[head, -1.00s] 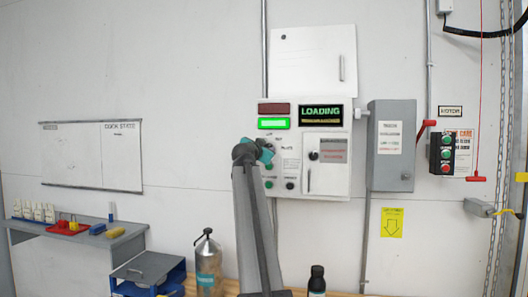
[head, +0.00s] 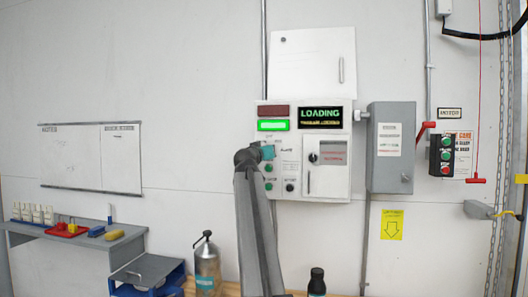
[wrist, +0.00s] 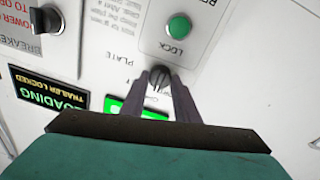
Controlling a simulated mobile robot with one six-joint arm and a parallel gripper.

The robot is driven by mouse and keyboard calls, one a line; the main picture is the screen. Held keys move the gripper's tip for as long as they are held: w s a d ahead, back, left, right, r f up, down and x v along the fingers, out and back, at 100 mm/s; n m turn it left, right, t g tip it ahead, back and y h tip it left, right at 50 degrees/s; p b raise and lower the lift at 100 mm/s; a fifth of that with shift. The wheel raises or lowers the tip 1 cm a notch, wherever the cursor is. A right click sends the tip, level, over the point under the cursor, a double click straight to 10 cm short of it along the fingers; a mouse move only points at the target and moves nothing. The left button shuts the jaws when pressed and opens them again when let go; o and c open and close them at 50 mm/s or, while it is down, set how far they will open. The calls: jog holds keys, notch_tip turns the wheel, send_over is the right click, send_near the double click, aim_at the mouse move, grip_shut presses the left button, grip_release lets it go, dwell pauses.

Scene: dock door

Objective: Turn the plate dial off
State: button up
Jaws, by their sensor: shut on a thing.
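The plate dial is a small dark knob (wrist: 159,79) on the white control panel (head: 325,192), beside printed "PLATE" lettering in the wrist view. My gripper (wrist: 160,84) has its two dark fingers closed on the knob's sides. In the head view my gripper (head: 272,151) reaches the panel's left part and hides the dial. The panel's lamp (head: 272,125) glows green and its display (head: 320,117) reads "LOADING". The wrist view also shows the display upside down, with a line "TRAILER LOCKED".
A green "LOCK" button (wrist: 179,26) sits close to the dial. A dark breaker knob (wrist: 45,19) is on the same panel. A grey switch box (head: 391,148) stands right of the panel. Below are a grey flask (head: 207,270) and a dark bottle (head: 317,281).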

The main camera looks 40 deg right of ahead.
jog(key=shift+s+d+r, duration=0.15)
jog(key=o, duration=1)
jog(key=shift+d, duration=0.15)
jog(key=shift+o, duration=0.2)
jog(key=shift+f, duration=0.2)
jog(key=shift+a, duration=0.2)
jog(key=r+b+v, duration=0.1)
jog(key=v, duration=1.2)
jog(key=shift+a+f, duration=0.35)
jog(key=shift+f, duration=0.05)
jog(key=shift+s, duration=0.1)
